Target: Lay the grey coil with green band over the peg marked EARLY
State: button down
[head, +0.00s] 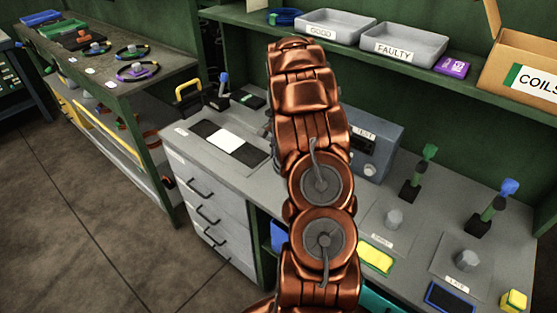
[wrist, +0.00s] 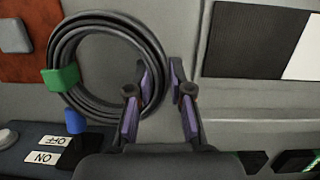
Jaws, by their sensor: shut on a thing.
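The grey coil (wrist: 110,19) with its green band (wrist: 61,77) shows at the left of the wrist view. My gripper (wrist: 161,78) is shut on the coil's right side, which passes between the two purple-padded fingers. In the head view my arm hides the gripper and coil. A grey peg (head: 394,219) stands on the bench right of my arm; its label (head: 382,241) is too small to read surely. A second grey peg (head: 467,260) stands nearer, with a label (head: 456,284) that seems to read LATE.
A grey TEST box (head: 374,145) stands behind my arm. Two stands with green (head: 429,152) and blue (head: 510,187) tops rise behind the pegs. A yellow block (head: 514,301) and a blue-rimmed tray (head: 449,297) lie near the front. GOOD and FAULTY trays (head: 404,42) sit on the shelf.

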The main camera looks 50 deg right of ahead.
jog(key=shift+f+p, duration=0.65)
jog(key=shift+f, duration=1.05)
jog(key=c, duration=1.1)
grip_release()
jog(key=shift+f, duration=0.1)
jog(key=shift+o, duration=0.2)
